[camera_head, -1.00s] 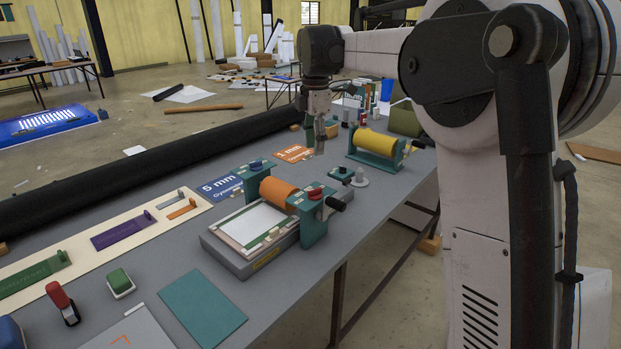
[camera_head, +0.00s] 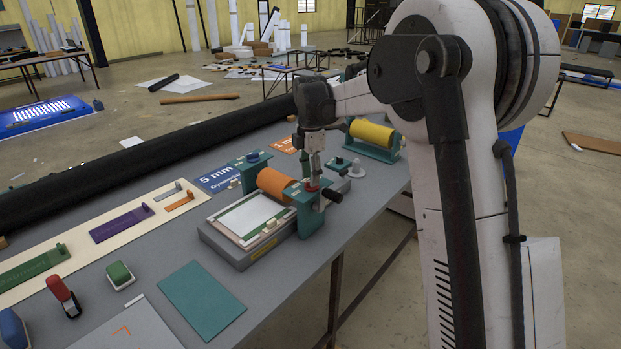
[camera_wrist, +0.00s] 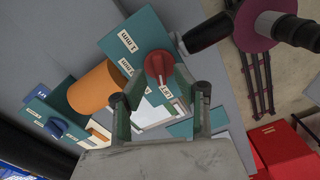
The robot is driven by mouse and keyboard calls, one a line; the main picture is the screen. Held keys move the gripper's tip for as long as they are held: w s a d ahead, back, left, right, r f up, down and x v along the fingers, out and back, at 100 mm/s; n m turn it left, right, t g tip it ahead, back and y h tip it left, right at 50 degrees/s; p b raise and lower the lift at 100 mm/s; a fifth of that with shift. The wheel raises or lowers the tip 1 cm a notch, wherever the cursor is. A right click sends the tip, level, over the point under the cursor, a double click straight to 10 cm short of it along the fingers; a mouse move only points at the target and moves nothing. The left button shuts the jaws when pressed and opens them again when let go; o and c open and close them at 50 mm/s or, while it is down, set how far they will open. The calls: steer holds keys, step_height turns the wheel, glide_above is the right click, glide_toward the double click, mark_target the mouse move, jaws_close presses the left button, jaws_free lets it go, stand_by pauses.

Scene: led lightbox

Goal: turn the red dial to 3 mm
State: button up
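The red dial (camera_wrist: 158,66) sits on top of the teal end block (camera_wrist: 128,45) of the press with the orange roller (camera_wrist: 95,88). White labels surround it; one seems to read 1 mm, the rest are too small to read surely. My gripper (camera_wrist: 161,93) is open and empty in the wrist view, its fingers well apart. The dial shows a little beyond the fingertips and between them sideways; I cannot tell if they touch it. In the head view my gripper (camera_head: 315,175) points down right over the red dial (camera_head: 311,188).
A blue dial (camera_wrist: 55,128) is on the press's other end block. A black crank handle (camera_head: 332,195) juts out beside the red dial. The yellow-roller press (camera_head: 371,134) stands behind. A teal sheet (camera_head: 203,299) lies flat in front.

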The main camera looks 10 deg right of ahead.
steer(key=shift+f, duration=0.65)
jaws_close()
